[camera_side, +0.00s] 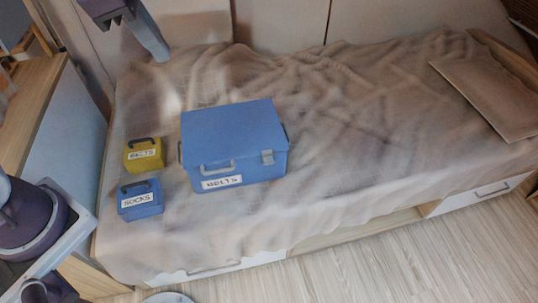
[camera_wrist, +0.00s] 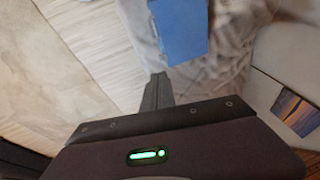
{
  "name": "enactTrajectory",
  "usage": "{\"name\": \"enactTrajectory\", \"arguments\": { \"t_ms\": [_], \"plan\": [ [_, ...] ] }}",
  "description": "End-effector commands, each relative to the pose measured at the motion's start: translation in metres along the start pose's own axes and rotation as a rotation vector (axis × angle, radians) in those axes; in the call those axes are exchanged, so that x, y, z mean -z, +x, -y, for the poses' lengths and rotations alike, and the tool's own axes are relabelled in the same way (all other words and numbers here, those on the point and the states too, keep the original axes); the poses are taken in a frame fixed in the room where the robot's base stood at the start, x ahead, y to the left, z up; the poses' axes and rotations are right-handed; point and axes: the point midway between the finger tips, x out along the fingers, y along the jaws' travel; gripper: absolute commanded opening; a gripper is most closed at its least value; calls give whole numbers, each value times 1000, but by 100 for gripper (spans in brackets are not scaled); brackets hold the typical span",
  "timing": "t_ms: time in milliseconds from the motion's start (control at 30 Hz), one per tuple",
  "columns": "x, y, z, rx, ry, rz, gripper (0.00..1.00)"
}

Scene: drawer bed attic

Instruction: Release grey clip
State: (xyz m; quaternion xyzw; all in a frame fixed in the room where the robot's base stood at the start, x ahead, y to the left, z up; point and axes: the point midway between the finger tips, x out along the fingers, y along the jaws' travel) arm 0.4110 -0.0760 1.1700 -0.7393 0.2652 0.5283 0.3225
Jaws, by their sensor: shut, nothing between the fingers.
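A large blue box (camera_side: 235,140) with a closed lid sits on the draped bed. The grey clip (camera_side: 267,157) is on its front face near the right end, at the lid seam. A grey handle (camera_side: 217,167) and a white label are on the same face. My gripper (camera_side: 163,56) is up at the top left, behind and left of the box, apart from it. Its fingers are shut and empty. In the wrist view my gripper (camera_wrist: 158,77) points toward part of the blue box (camera_wrist: 180,32). I cannot make out the clip clearly there.
A small yellow box (camera_side: 144,155) and a small blue box (camera_side: 140,199), labelled SOCKS, stand left of the large box. A flat brown panel (camera_side: 490,92) lies at the bed's right end. The wrinkled cover (camera_side: 370,130) between is clear. Drawers (camera_side: 480,193) line the bed's front.

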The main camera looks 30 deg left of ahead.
Motion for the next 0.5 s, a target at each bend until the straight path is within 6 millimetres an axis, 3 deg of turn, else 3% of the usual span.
{"name": "enactTrajectory", "arguments": {
  "t_ms": [100,233,400,500],
  "plan": [
    [44,54,25,-70,328,42,0],
    [84,128,39,-150,700,64,0],
    [112,231,35,-252,1139,65,0],
    [117,277,26,-298,1321,56,0]
  ]
}}
